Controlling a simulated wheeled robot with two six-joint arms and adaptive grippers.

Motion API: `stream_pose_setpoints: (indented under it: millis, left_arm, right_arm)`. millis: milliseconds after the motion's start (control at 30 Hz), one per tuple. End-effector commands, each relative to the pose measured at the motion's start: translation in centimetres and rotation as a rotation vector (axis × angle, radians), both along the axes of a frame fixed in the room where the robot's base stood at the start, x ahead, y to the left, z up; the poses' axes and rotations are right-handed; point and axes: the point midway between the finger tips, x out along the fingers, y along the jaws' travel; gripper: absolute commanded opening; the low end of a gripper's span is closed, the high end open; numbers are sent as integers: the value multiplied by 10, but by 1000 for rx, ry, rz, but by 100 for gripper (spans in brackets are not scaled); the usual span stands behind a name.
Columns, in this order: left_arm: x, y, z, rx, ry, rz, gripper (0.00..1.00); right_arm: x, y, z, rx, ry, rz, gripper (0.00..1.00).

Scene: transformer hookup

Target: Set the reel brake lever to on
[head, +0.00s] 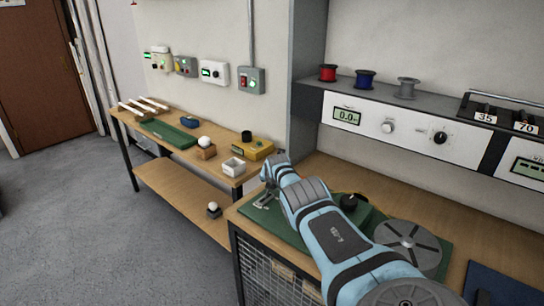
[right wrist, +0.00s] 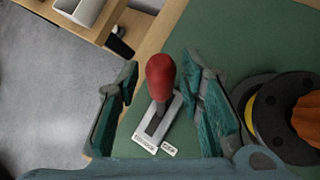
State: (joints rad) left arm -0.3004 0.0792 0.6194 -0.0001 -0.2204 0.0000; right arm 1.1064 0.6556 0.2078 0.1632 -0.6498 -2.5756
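The reel brake lever has a red knob (right wrist: 160,75) on a short stem, standing in a slotted metal plate (right wrist: 157,128) with two small white labels at its near end. The plate is fixed to a green board (right wrist: 215,40), and part of it shows in the head view (head: 263,199). My right gripper (right wrist: 160,85) is open, with one teal finger on each side of the red knob and a gap visible on both sides. In the head view my right arm hides the knob. My left gripper is in neither view.
A grey reel disc (head: 408,243) lies right of my right arm. A dark round part with an orange centre (right wrist: 285,115) sits close right of the gripper. A side bench (head: 180,118) stands left. An instrument shelf (head: 400,95) is above the workbench.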

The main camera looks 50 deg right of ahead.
Motion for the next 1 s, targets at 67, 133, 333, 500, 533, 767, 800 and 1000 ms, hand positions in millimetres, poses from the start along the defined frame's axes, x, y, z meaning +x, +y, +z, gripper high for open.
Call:
stream_pose_setpoints:
  millis: [67, 133, 333, 500, 533, 767, 800, 1000]
  left_arm:
    - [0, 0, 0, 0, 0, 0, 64]
    - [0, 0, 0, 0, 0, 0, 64]
    - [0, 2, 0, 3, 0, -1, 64]
    - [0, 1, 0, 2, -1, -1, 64]
    - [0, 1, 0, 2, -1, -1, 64]
    - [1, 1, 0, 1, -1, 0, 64]
    - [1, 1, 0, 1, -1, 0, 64]
    - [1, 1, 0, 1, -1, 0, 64]
  right_arm:
    - [-1, -1, 0, -1, 0, -2, 38]
    - [-1, -1, 0, -1, 0, -2, 38]
    - [-2, -2, 0, -2, 1, -2, 38]
    - [-4, 0, 5, -5, 0, -3, 38]
    - [-6, 2, 6, -5, 0, -1, 38]
    - [-32, 25, 6, -6, 7, 1, 38]
    - [-39, 32, 6, -5, 8, 0, 38]
    - [-74, 65, 6, -4, 7, 1, 38]
